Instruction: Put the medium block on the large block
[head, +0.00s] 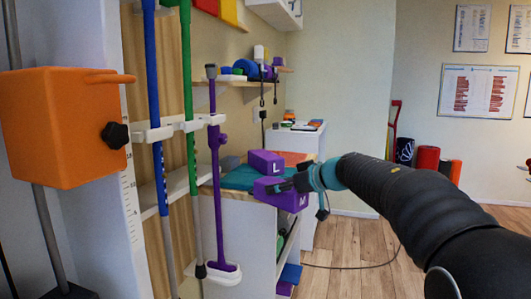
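The large block, purple with a white "L" (264,161), sits on the counter by the wall. The medium block, purple with a white "M" (290,201), is just in front of and below it in the picture, tilted and overlapping the counter's front edge. My gripper (281,186) reaches in from the right, its dark fingers against the medium block and seemingly closed on it. The fingers' far side is hidden. The two blocks look close in the picture; I cannot tell the gap between them.
The counter has a teal mat (240,178) and an orange patch behind the large block. A grey block (230,163) lies to its left. Purple (217,190), green and blue upright poles stand at the left, near an orange box (62,125). The wooden floor is open at right.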

